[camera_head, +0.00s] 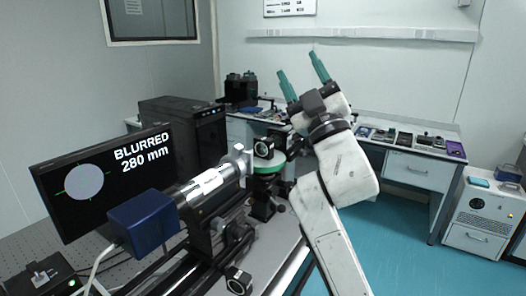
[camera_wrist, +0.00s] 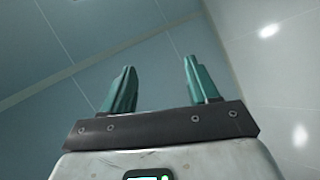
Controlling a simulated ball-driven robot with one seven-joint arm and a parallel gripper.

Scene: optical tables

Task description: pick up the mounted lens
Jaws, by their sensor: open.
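A small black square mount with a round opening (camera_head: 263,149), which looks like a mounted lens, sits by a green round stage (camera_head: 266,165) on the optical bench. A similar dark mount (camera_head: 238,281) is low on the rail at the bottom; I cannot tell which one is meant. My gripper (camera_head: 297,63) is raised above and to the right of the stage, its green fingers pointing up, apart and empty. In the wrist view my gripper (camera_wrist: 158,64) has nothing between its fingers; only ceiling and wall lie beyond, and no lens shows.
A monitor (camera_head: 80,186) reading "BLURRED 280 mm" and a blue box (camera_head: 143,219) on a silver tube stand left of the stage. A black case (camera_head: 182,134) is behind. A bench with small items (camera_head: 405,138) runs along the back right. Blue floor (camera_head: 400,240) is open at right.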

